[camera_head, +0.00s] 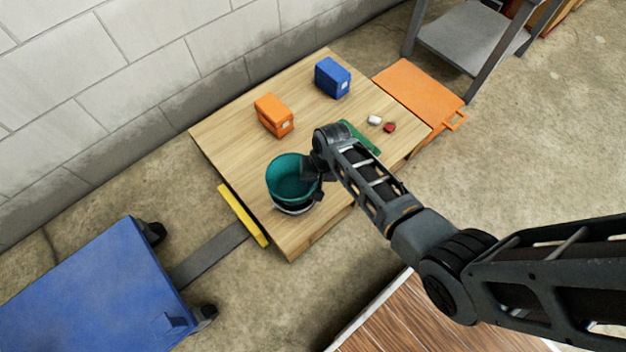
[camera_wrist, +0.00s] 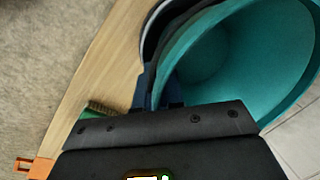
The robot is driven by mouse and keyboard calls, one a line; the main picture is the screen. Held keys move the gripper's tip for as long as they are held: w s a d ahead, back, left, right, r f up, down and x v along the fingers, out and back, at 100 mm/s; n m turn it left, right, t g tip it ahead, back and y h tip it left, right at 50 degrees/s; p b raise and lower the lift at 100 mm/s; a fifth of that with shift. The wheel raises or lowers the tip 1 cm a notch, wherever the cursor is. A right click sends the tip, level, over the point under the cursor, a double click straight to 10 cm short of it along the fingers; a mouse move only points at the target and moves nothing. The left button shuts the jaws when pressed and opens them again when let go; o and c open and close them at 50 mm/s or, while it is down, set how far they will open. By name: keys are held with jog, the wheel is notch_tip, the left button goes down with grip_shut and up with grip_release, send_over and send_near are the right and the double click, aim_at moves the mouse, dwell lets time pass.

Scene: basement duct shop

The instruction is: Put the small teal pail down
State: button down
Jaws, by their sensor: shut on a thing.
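The small teal pail (camera_head: 288,175) is near the front left corner of the wooden table, its open mouth up and looking empty. My gripper (camera_head: 316,180) is shut on the right side of the pail. In the wrist view the pail (camera_wrist: 245,55) fills the upper right, and my gripper (camera_wrist: 165,92) grips its wall. A dark round thing with a pale band (camera_head: 293,209) shows just below the pail; its dark curved edge (camera_wrist: 153,35) also shows in the wrist view. I cannot tell whether the pail touches it or the table.
On the table (camera_head: 235,140) stand an orange box (camera_head: 273,116) and a blue box (camera_head: 332,78). Small white (camera_head: 375,119) and red (camera_head: 390,127) things lie by a green item (camera_head: 361,138). A yellow bar (camera_head: 243,215) lines the left edge, near a blue cart (camera_head: 95,290).

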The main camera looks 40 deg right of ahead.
jog(key=shift+f, duration=0.15)
jog(key=c, duration=1.3)
grip_release()
jog(key=shift+o, duration=0.2)
jog(key=shift+r, duration=0.5)
jog(key=p+v, duration=0.5)
jog(key=v, duration=0.7)
jog(key=shift+r, duration=0.2)
